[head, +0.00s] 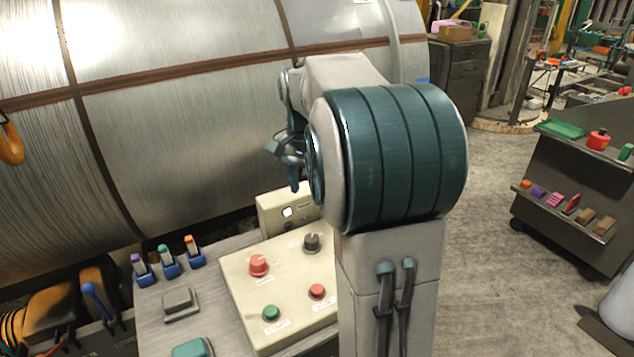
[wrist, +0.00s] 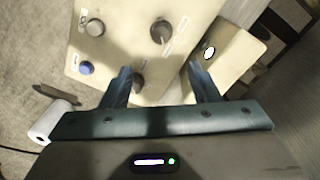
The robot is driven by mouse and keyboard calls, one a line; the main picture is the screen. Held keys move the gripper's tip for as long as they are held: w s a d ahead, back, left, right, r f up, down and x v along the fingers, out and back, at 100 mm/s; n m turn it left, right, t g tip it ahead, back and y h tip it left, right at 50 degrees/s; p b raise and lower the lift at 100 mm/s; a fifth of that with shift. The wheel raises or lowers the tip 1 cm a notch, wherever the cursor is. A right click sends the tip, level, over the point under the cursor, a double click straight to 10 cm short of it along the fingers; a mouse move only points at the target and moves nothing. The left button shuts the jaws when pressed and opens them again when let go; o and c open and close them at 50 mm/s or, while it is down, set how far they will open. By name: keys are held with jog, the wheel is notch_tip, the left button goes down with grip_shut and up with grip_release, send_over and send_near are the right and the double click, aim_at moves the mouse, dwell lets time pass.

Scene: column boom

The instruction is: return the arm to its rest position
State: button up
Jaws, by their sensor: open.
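My gripper (head: 286,170) hangs in front of the large metal cylinder in the head view, partly hidden by my own arm. It is above the back of the control panel, near a small pale box. In the wrist view, the two blue-grey fingers of my gripper (wrist: 163,75) stand apart with nothing held between them. Beyond them is the cream control panel (wrist: 120,45) with knobs and a blue button. My arm is raised and bent, with its large teal joint in front of the camera. The arm's rest position is not marked in either view.
The brushed metal cylinder (head: 190,130) fills the back left. The control panel (head: 238,290) carries red and green buttons and a dark knob. The pale box (head: 270,206) stands behind it. A dark tool cart (head: 570,215) stands at right, with open floor (head: 490,240) before it.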

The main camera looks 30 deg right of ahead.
dwell(0.4)
jog(key=s+a+f+n+t, duration=0.1)
jog(key=s+a+f+n, duration=0.2)
jog(key=s, duration=0.6)
jog(key=s+a+f+n+t, duration=0.2)
jog(key=s+a+f+n, duration=0.1)
jog(key=s+a+n, duration=0.4)
jog(key=s+a, duration=0.3)
jog(key=shift+a+f+n, duration=0.2)
jog(key=shift+f+n, duration=0.05)
jog(key=shift+n, duration=0.15)
jog(key=shift+c, duration=0.3)
